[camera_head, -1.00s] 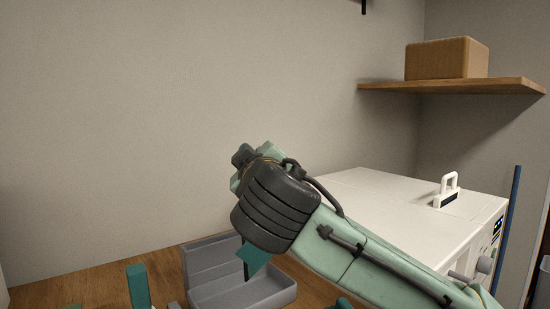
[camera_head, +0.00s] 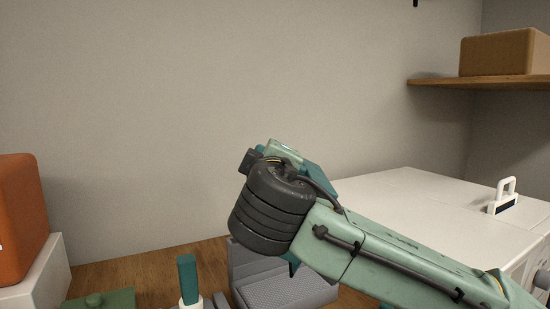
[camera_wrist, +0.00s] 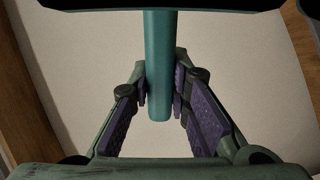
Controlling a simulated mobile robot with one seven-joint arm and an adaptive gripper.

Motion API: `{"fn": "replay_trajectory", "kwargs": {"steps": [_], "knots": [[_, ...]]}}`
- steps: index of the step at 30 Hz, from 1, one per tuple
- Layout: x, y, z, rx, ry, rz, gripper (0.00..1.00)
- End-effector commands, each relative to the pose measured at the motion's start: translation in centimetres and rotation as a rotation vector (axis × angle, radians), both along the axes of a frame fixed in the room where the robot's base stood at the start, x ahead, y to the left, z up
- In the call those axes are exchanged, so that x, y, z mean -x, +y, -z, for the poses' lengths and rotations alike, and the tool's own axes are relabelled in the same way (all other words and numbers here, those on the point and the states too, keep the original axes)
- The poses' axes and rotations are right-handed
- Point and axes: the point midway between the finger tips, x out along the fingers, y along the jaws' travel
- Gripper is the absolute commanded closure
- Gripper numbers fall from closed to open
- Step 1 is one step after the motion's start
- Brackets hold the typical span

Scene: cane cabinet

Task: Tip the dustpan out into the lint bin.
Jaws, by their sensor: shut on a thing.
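My gripper (camera_wrist: 160,92) is shut on the teal handle of what looks like the dustpan (camera_wrist: 161,45). The handle runs up the wrist view from between the purple finger pads to a dark edge at the top. In the head view a teal part of it (camera_head: 321,180) shows behind my dark wrist, raised above the counter; the rest is hidden. I cannot tell whether anything lies in the pan. I cannot pick out the lint bin with certainty in either view.
A grey stepped tray (camera_head: 275,286) stands on the wooden counter (camera_head: 150,270) below my wrist. A teal-handled tool (camera_head: 188,280) stands left of it, near a green lidded thing (camera_head: 108,300). An orange container (camera_head: 20,220) is at far left. White machines (camera_head: 410,205) stand right.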

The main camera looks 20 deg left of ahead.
Motion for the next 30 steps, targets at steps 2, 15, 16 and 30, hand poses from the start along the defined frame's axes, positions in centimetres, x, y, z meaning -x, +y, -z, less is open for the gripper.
{"fn": "replay_trajectory", "kwargs": {"steps": [2, 15, 16, 30], "knots": [[0.0, 0.0, -0.1, -0.001, -0.002, 0.0, 1.0], [0.0, 0.1, -0.4, -0.078, 0.033, -0.003, 1.0], [0.0, 0.1, -0.6, -0.11, 0.048, -0.005, 1.0], [0.0, 0.2, -4.5, -0.653, 0.293, -0.007, 1.0]]}}
